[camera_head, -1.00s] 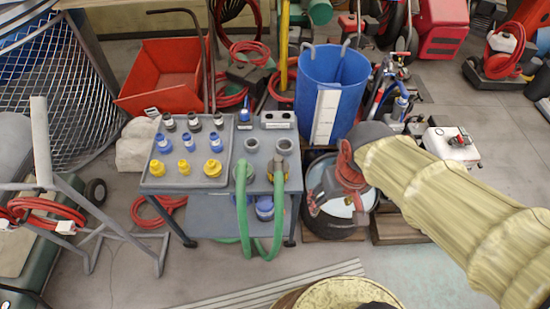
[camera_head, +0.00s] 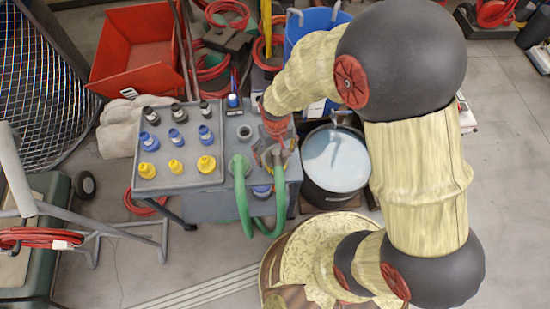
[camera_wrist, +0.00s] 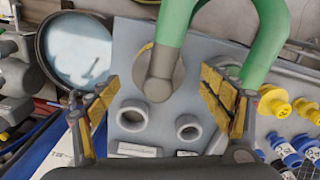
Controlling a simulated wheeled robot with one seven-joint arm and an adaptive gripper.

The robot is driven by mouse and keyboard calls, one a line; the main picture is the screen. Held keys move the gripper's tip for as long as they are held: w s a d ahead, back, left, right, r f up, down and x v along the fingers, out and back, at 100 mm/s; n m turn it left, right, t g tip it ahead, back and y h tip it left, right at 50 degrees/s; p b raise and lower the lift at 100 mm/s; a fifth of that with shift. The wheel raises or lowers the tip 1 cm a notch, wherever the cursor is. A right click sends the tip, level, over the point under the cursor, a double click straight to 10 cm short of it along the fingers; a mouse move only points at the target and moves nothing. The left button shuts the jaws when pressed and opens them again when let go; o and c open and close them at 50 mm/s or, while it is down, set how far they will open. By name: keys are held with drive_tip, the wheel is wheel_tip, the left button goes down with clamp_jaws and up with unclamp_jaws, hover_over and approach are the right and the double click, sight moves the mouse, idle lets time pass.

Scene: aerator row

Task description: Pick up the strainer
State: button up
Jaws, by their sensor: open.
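My gripper (camera_wrist: 163,90) is open in the wrist view, its yellow-padded fingers on either side of a grey cylindrical hose end (camera_wrist: 160,78). A green hose (camera_wrist: 176,22) runs into this end, and a yellow-brown ring shows partly behind it. I cannot tell whether this grey end is the strainer; no other part is clearly one. The hose's other leg passes behind the right finger. In the head view the gripper (camera_head: 271,152) is over the right front of the grey bench (camera_head: 210,207), at the right leg of the looped hose (camera_head: 243,205), and hides the hose end.
A grey tray (camera_head: 205,178) with black, blue and yellow fittings stands left on the bench. Two grey sockets (camera_wrist: 188,127) are close to the gripper. A black tub of water (camera_head: 335,165) is at the right, with a blue bin (camera_head: 305,25) behind.

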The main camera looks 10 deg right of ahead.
drive_tip(key=f, duration=0.2)
drive_tip(key=f+b, duration=0.1)
drive_tip(key=f, duration=0.1)
drive_tip(key=f+b, duration=0.1)
drive_tip(key=f, duration=0.1)
drive_tip(key=shift+w+d, duration=0.1)
drive_tip(key=shift+w, duration=0.15)
drive_tip(key=shift+c, duration=1.2)
drive_tip(key=c, duration=1.3)
